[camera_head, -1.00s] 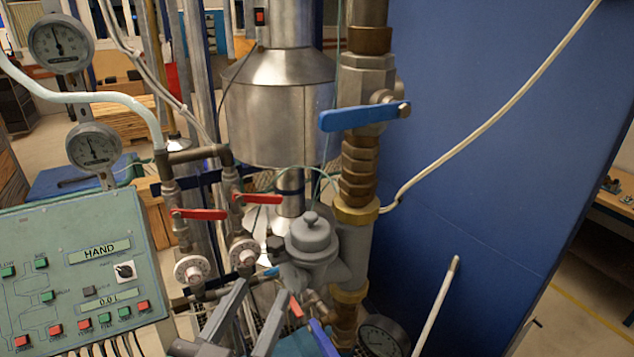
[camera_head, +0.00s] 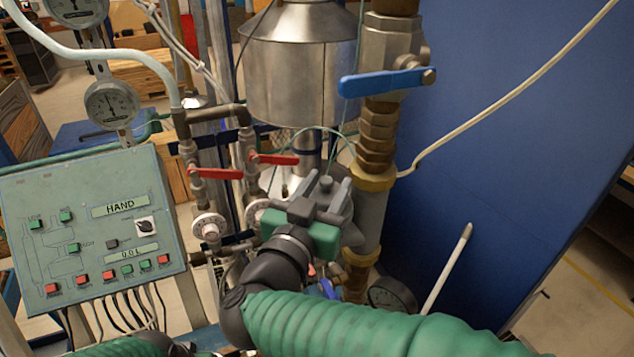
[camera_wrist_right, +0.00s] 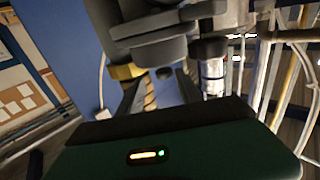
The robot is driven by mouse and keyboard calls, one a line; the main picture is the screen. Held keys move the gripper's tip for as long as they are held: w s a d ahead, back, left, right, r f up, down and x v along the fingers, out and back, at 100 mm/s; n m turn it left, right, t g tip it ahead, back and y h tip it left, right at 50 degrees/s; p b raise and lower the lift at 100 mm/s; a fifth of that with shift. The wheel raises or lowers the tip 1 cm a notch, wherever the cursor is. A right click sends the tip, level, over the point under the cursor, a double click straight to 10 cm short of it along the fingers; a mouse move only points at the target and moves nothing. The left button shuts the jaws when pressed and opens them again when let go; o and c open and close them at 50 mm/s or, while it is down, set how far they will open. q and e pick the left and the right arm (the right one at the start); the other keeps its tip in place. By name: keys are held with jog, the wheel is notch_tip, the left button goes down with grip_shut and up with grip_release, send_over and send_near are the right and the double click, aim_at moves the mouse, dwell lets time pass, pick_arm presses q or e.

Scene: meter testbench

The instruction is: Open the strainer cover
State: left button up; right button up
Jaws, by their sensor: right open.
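The grey metal strainer (camera_head: 343,226) stands on the pipework, left of the thick vertical pipe. The gripper hides much of the cover. In the right wrist view, grey metal of the strainer (camera_wrist_right: 165,48) fills the top centre, and the open fingers (camera_wrist_right: 158,90) point towards it. My left gripper does not show; only part of that arm does.
A blue-handled valve (camera_head: 385,82) sits on the pipe above right. Red-handled valves (camera_head: 220,173) are close on the left. A control panel (camera_head: 95,230) stands at left, a gauge (camera_head: 392,293) below right. A blue wall (camera_head: 500,170) bounds the right.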

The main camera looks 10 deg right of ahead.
jog(key=shift+w+d+f, duration=0.2)
jog(key=shift+w+d, duration=0.25)
jog(key=shift+w, duration=0.1)
jog(key=shift+w+d+f, duration=0.15)
jog(key=shift+w+d, duration=0.25)
jog(key=shift+w, duration=0.1)
jog(key=shift+o, duration=0.4)
jog(key=shift+s+a, duration=0.15)
jog(key=shift+a, duration=0.1)
jog(key=shift+a+r, duration=0.1)
jog(key=shift+a, duration=0.15)
jog(key=shift+c, duration=1.3)
jog(key=shift+w+a, duration=0.45)
jog(key=shift+w, duration=0.05)
jog(key=c, duration=0.5)
jog(key=shift+c, duration=1)
jog(key=shift+d, duration=0.3)
grip_shut()
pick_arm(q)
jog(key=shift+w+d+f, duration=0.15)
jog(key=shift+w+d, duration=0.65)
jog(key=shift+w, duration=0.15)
pick_arm(e)
jog(key=shift+s+a, duration=0.1)
